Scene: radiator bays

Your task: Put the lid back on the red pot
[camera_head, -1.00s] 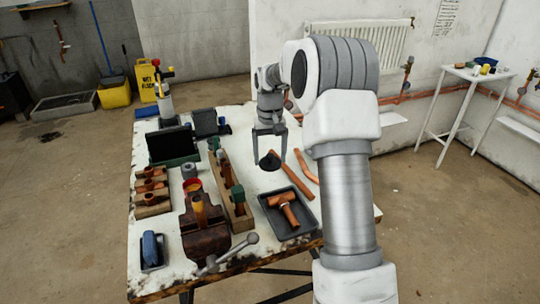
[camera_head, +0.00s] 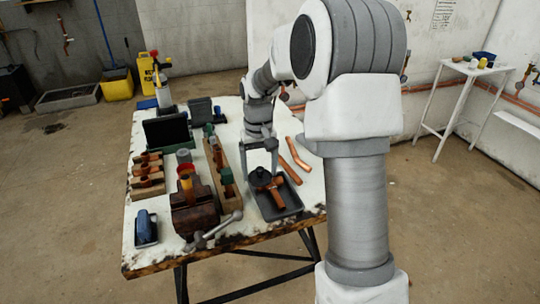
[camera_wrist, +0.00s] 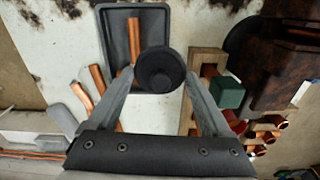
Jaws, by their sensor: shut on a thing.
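My gripper (camera_head: 262,172) is shut on a round black lid (camera_head: 260,176), holding it above the dark tray. In the wrist view the lid (camera_wrist: 160,70) sits between the two fingertips (camera_wrist: 160,78), its round knob facing the camera. A red pot (camera_head: 187,168) stands on the bench to the left of my gripper, behind the vise. It is small in the head view and partly hidden by an upright copper pipe.
A dark tray (camera_head: 285,207) with copper fittings lies under my gripper. A wooden rack (camera_head: 214,157) with upright pieces stands between gripper and red pot. The vise (camera_head: 200,215) is in front of the pot, a grey can (camera_head: 183,156) behind it. Loose copper pipes (camera_head: 298,158) lie right.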

